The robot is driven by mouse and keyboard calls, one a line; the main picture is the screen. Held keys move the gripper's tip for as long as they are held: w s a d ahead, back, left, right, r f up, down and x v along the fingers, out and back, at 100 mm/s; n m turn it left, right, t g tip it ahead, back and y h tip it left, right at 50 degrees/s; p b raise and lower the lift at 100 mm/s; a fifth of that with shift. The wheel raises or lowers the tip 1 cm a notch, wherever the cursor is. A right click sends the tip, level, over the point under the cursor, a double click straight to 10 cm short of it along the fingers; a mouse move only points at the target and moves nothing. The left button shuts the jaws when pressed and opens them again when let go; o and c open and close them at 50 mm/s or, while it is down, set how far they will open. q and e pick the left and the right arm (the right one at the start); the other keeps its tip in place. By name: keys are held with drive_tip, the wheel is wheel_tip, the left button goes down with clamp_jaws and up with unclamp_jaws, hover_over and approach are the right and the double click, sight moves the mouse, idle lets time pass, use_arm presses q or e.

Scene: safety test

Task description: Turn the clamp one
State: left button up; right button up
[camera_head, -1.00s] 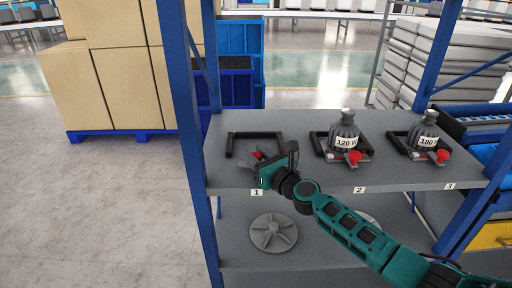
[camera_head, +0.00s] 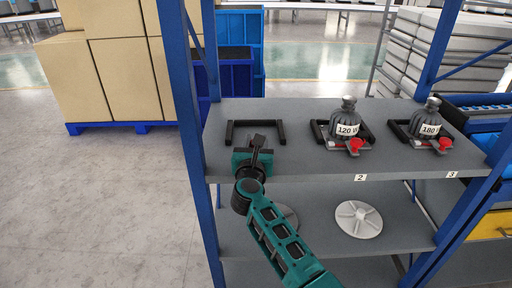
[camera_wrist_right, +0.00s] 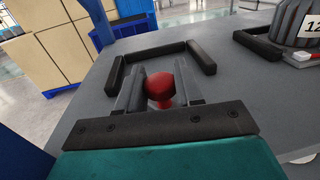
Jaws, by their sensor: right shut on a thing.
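Clamp one's black U-shaped frame (camera_head: 256,124) lies on the upper shelf at the left, with no weight in it. My right gripper (camera_head: 255,146) is at the front of this frame, pointing away from me. In the right wrist view, the red knob (camera_wrist_right: 160,88) of clamp one sits between the two grey fingers of my right gripper (camera_wrist_right: 160,92), which is shut on it. The black frame (camera_wrist_right: 165,52) surrounds the fingers' far side. In the head view the red knob and label 1 are hidden by the gripper and arm. My left gripper is out of view.
Clamp two (camera_head: 356,148) and clamp three (camera_head: 443,146), with red knobs, stand to the right, holding weights marked 120 (camera_head: 346,120) and 180 (camera_head: 429,120). A blue shelf post (camera_head: 181,120) rises close on the left. Round discs lie on the lower shelf (camera_head: 400,232).

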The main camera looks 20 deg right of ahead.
drive_tip(key=shift+r+h, duration=0.25)
drive_tip(key=shift+h, duration=0.05)
drive_tip(key=o, duration=0.7)
drive_tip(key=shift+o, duration=1.3)
drive_tip(key=shift+f, duration=0.1)
